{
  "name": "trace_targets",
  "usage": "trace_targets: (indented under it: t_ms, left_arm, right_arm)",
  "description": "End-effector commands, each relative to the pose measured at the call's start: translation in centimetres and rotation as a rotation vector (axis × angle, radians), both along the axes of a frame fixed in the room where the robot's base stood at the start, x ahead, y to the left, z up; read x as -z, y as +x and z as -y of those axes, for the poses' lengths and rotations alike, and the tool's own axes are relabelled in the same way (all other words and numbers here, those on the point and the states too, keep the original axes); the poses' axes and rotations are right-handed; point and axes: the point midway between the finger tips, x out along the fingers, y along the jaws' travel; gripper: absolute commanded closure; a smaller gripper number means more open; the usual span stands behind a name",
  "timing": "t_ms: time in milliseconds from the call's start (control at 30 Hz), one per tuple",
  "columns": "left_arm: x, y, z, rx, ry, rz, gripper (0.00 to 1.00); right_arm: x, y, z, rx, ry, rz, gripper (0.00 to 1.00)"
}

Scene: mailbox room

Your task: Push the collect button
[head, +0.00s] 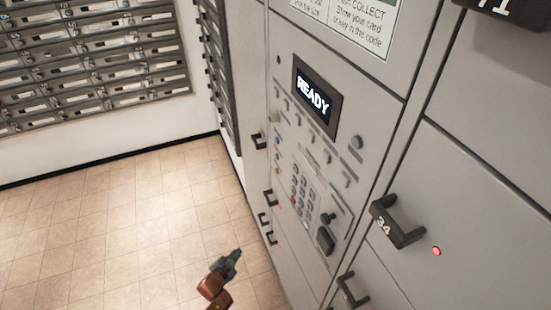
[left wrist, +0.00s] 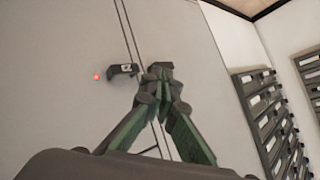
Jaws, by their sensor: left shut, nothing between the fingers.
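The control panel (head: 312,165) is a grey locker front with a lit READY screen (head: 314,91), a keypad (head: 304,194), a column of small coloured buttons (head: 277,157) and a round grey-blue button (head: 356,142). The labels are too small to tell which one is the collect button. My left gripper (head: 238,252) is below and left of the panel, over the floor, apart from the buttons. In the left wrist view my left gripper (left wrist: 158,72) has its green fingers closed tip to tip, empty, in front of a locker door. My right gripper is not in view.
More handles (head: 270,198) stick out along the locker's left side. The wrist view shows a handle (left wrist: 124,69) beside a red light. Wall mailboxes (head: 90,55) stand at the back left. The tiled floor (head: 120,215) is clear.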

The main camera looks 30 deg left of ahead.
Motion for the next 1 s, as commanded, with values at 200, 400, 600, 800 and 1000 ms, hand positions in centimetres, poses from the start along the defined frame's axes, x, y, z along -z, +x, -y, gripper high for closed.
trace_targets:
  t_ms: [200, 400, 600, 800, 1000]
  left_arm:
    - [-13.5, 6.4, -0.7, 0.059, 0.118, 0.222, 1.0]
    - [-26.6, 9.3, -0.4, 0.104, 0.236, 0.423, 1.0]
    - [-39.1, 9.5, 0.8, 0.136, 0.353, 0.613, 1.0]
    - [-47.1, 8.2, 2.0, 0.152, 0.433, 0.739, 1.0]
    - [-49.7, 7.5, 2.5, 0.156, 0.462, 0.781, 1.0]
  right_arm:
    - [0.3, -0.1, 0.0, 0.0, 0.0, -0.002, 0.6]
    - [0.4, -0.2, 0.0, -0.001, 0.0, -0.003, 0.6]
    - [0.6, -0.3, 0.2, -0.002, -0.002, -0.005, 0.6]
    - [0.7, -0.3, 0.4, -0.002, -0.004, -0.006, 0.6]
    - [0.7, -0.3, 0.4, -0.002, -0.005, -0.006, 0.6]
